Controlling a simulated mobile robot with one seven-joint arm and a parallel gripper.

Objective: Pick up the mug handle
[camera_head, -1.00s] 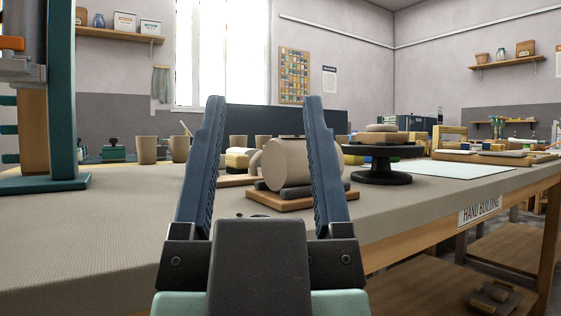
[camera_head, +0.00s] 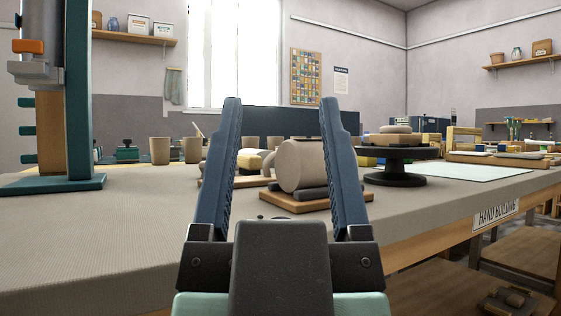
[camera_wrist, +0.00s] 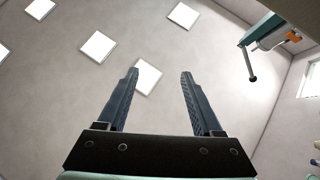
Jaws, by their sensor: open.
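A beige clay mug body (camera_head: 303,166) lies on its side on dark supports on a small wooden board (camera_head: 302,203), on the workbench. I cannot make out a separate mug handle; a thin dark piece (camera_head: 300,139) lies along the top of the cylinder. My gripper (camera_head: 280,104) is open and empty in the head view, its two blue fingers pointing up and away. The mug body shows between the fingers, behind them, and the right finger covers part of its right side. In the wrist view my gripper (camera_wrist: 159,76) has only ceiling between its fingers.
Beige cups (camera_head: 160,151) stand behind to the left. A tall teal stand (camera_head: 80,110) rises at the far left. The bench's near left (camera_head: 90,225) is clear. A pale sheet (camera_head: 470,172) lies at right.

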